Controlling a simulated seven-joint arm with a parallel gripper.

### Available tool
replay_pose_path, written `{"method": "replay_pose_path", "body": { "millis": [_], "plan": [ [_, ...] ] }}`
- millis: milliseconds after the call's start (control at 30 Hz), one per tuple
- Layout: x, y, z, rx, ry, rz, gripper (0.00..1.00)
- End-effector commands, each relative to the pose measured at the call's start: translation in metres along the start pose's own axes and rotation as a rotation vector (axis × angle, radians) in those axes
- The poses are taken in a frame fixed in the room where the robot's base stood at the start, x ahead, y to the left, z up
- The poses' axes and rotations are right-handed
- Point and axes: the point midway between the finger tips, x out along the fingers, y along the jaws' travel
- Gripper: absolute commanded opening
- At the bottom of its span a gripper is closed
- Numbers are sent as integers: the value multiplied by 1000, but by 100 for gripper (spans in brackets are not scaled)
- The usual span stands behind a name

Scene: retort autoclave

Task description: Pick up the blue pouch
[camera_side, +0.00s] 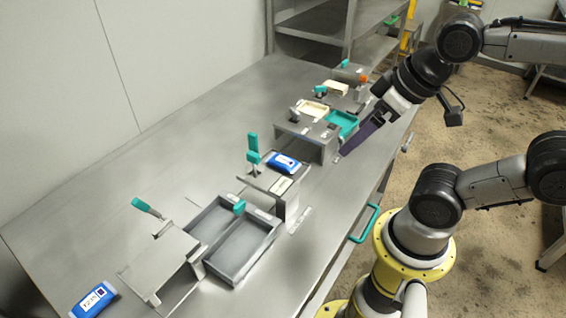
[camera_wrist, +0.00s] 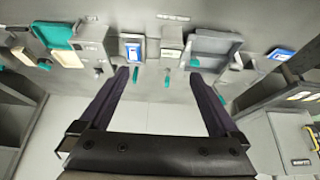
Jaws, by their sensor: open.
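Two blue pouches with white labels are in view. One blue pouch (camera_side: 283,163) lies on a raised metal stand near the middle of the table; it appears in the wrist view (camera_wrist: 132,48) beyond the left fingertip. The other blue pouch (camera_side: 93,299) lies at the near left end of the side view and at the right of the wrist view (camera_wrist: 281,54). My gripper (camera_side: 344,154) has dark purple fingers and hangs over the table's right edge, apart from both pouches. In the wrist view my gripper (camera_wrist: 158,74) is open, with nothing between its fingers.
A teal-handled upright lever (camera_side: 253,150) stands beside the middle pouch. Grey open bins (camera_side: 238,252) sit nearer, with a metal stand to their left. A teal tray (camera_side: 342,121) and a cream tray (camera_side: 312,109) are farther back. The table's left side is bare.

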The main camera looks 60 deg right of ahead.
Motion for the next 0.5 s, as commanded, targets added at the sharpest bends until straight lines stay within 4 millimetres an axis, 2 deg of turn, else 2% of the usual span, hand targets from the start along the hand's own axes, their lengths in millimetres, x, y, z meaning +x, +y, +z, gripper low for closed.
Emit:
{"method": "replay_pose_path", "body": {
  "millis": [100,167,333,500],
  "plan": [
    [-2,0,-2,-25,2,0,98],
    [-8,0,-11,-44,23,0,98],
    [-13,4,-57,-89,3,8,98],
    [8,15,-108,-107,-76,19,98]
  ]
}}
